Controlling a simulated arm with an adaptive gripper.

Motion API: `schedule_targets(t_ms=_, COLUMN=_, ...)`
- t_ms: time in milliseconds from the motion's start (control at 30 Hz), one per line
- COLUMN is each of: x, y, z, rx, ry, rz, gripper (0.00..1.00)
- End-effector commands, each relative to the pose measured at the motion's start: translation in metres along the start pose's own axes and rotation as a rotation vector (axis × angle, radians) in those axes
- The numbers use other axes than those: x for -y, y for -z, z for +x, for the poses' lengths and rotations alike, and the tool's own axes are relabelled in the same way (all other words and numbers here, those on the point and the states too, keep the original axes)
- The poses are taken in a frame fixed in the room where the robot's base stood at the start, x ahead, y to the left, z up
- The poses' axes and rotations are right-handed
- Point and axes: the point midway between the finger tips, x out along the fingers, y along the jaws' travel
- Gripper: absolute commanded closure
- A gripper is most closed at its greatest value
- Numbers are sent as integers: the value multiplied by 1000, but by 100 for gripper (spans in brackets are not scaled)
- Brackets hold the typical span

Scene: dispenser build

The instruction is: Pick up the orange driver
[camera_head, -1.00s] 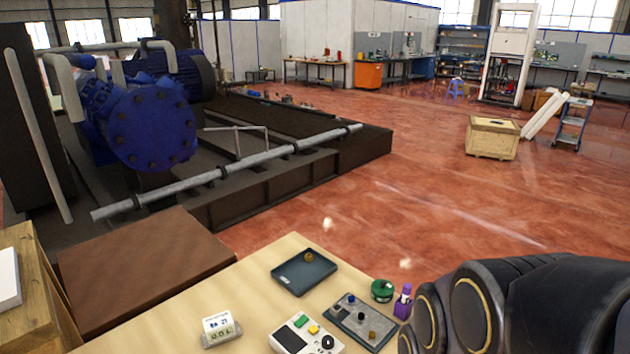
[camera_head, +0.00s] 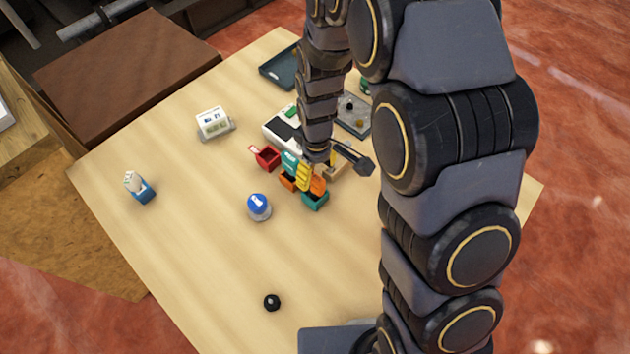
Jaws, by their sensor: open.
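A small orange upright piece (camera_head: 318,186), which looks like the driver's handle, stands in a teal block (camera_head: 316,202) near the middle of the table. A yellow piece (camera_head: 304,176) and a teal piece (camera_head: 290,158) stand close to its left. My gripper (camera_head: 318,158) hangs just above and behind this group, pointing down. Its fingers are small and hard to make out, and nothing is seen held between them. I cannot tell whether it touches the handles.
On the tan table (camera_head: 190,190) are a red open box (camera_head: 266,158), a blue-topped round jar (camera_head: 259,207), a white labelled block (camera_head: 212,122), a blue holder (camera_head: 142,190) and a black ball (camera_head: 271,302). Dark trays (camera_head: 280,68) lie behind. The left and front table areas are mostly clear.

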Motion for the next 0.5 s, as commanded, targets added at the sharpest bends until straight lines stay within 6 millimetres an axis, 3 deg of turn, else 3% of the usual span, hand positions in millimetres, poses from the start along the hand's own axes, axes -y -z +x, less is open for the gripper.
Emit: schedule_targets(t_ms=500, x=-1, y=4, z=53, rx=3, ry=2, rz=2, gripper=47)
